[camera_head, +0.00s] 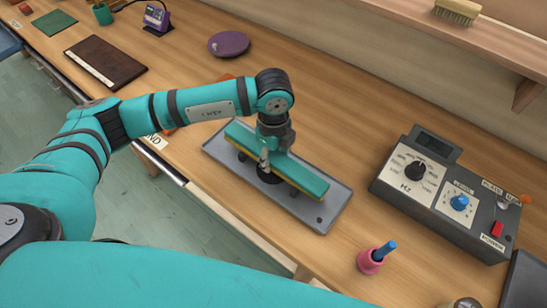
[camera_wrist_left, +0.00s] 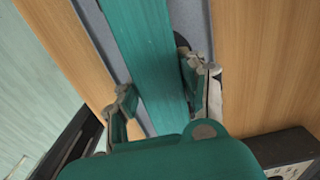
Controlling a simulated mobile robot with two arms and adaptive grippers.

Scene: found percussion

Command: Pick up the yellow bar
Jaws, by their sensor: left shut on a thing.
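A long bar (camera_head: 300,174) with a teal top and a yellow layer along its lower side lies lengthwise over a grey tray (camera_head: 318,217). I cannot tell whether the teal and yellow are one piece or two. No separate yellow bar shows. My left gripper (camera_head: 265,160) points down over the bar's middle and is shut on it. In the left wrist view the teal face of the bar (camera_wrist_left: 150,50) runs between the two fingers of the left gripper (camera_wrist_left: 163,88). A dark round part shows below the bar on the tray. My right gripper is not in view.
A grey control box (camera_head: 440,190) with knobs stands right of the tray. A pink holder (camera_head: 370,262) with a blue-handled item stands near the front edge. A purple disc (camera_head: 229,44) and a dark brown board (camera_head: 106,62) lie further back. A shelf overhangs the upper right.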

